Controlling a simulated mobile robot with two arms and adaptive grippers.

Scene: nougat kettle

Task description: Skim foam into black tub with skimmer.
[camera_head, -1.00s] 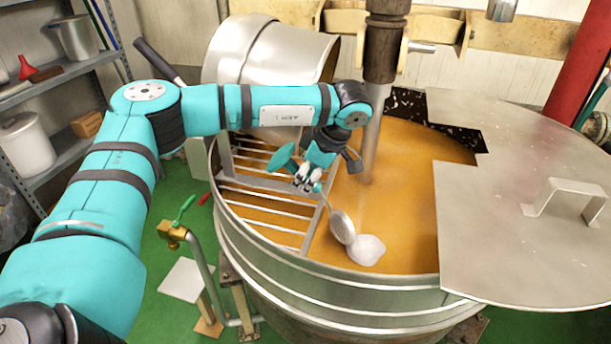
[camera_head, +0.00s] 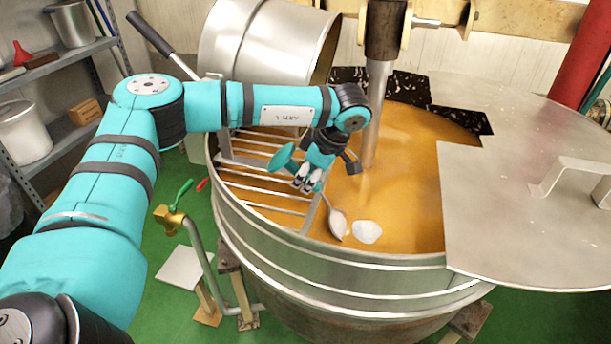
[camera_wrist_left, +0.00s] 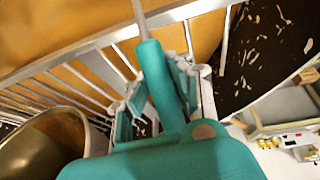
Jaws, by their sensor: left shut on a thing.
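A wide metal kettle (camera_head: 330,268) holds orange-brown liquid (camera_head: 415,178). My left gripper (camera_head: 312,187) is over the kettle, beside the metal grate, and is shut on the skimmer's teal handle (camera_wrist_left: 157,78). The skimmer's round head (camera_head: 337,224) points down at the liquid near the front wall. A white patch of foam (camera_head: 367,232) floats just right of the head; I cannot tell whether they touch. In the left wrist view only the handle and thin shaft of the skimmer show, its head out of frame. The black tub cannot be made out for certain. My right gripper is not in view.
A metal grate (camera_head: 262,187) covers the kettle's left part. A vertical stirring shaft (camera_head: 379,100) stands in the liquid. A steel lid with a handle (camera_head: 535,200) covers the right side. A tilted metal drum (camera_head: 262,45) is behind. Open liquid lies between.

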